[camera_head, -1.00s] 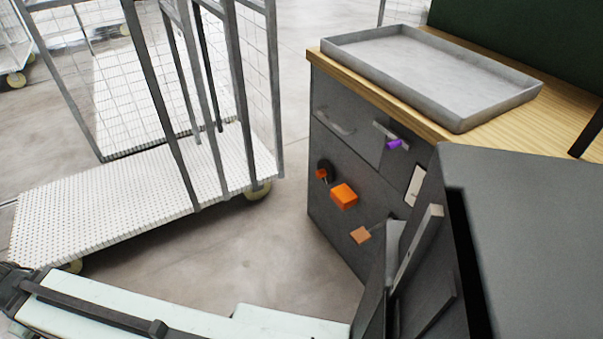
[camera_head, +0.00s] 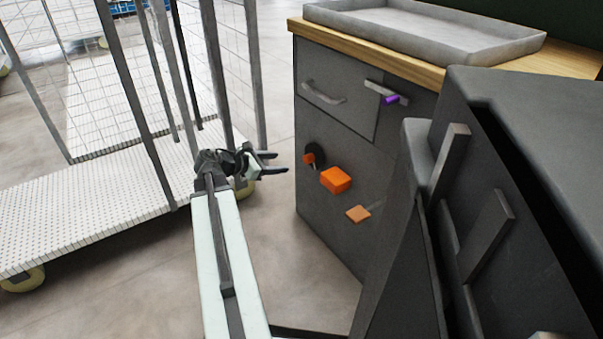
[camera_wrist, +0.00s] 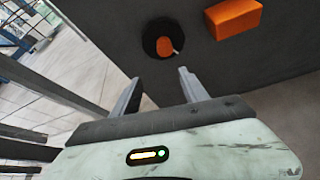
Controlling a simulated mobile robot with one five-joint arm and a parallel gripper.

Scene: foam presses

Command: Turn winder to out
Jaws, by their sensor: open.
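A round black dial with an orange knob (camera_head: 308,159), likely the winder, is on the dark grey cabinet front (camera_head: 330,225). In the wrist view the orange knob (camera_wrist: 166,47) sits on its black disc, with a small pale mark at its right edge. My gripper (camera_head: 277,163) is open and empty, left of the knob in the head view and apart from it. In the wrist view my gripper's two fingers (camera_wrist: 160,76) point at the panel, with the knob just beyond and between the tips. No label for "out" is readable.
An orange block (camera_head: 336,180) and a flat orange piece (camera_head: 358,214) stick out right of the knob. A mesh cart (camera_head: 90,185) stands left of my arm. A dark machine (camera_head: 530,130) fills the right.

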